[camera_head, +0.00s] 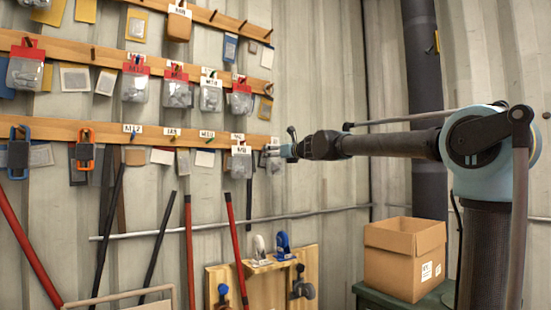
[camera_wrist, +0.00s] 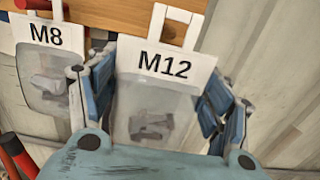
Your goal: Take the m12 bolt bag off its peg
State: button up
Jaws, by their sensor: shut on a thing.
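The M12 bolt bag (camera_wrist: 150,118) is a clear pouch of bolts with a white header marked M12. It fills the middle of the wrist view, with a blue finger at each side. My gripper (camera_wrist: 158,88) is shut on this bag. In the head view my gripper (camera_head: 286,151) is at the right end of the lowest rail, and the bag (camera_head: 273,162) shows small beside it. The header's hanging loop reaches up in front of the wood, and I cannot see clearly whether a peg is still through it.
The M8 bag (camera_wrist: 45,75) hangs close on the left, also seen in the head view (camera_head: 241,164). Wooden rails (camera_head: 62,130) carry several other bags and tools. A cardboard box (camera_head: 395,265) stands on a green surface at lower right. Wall right of the rails is bare.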

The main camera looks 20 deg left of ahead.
jog(key=shift+s+d, duration=0.1)
dwell(0.3)
jog(key=shift+v, duration=2.4)
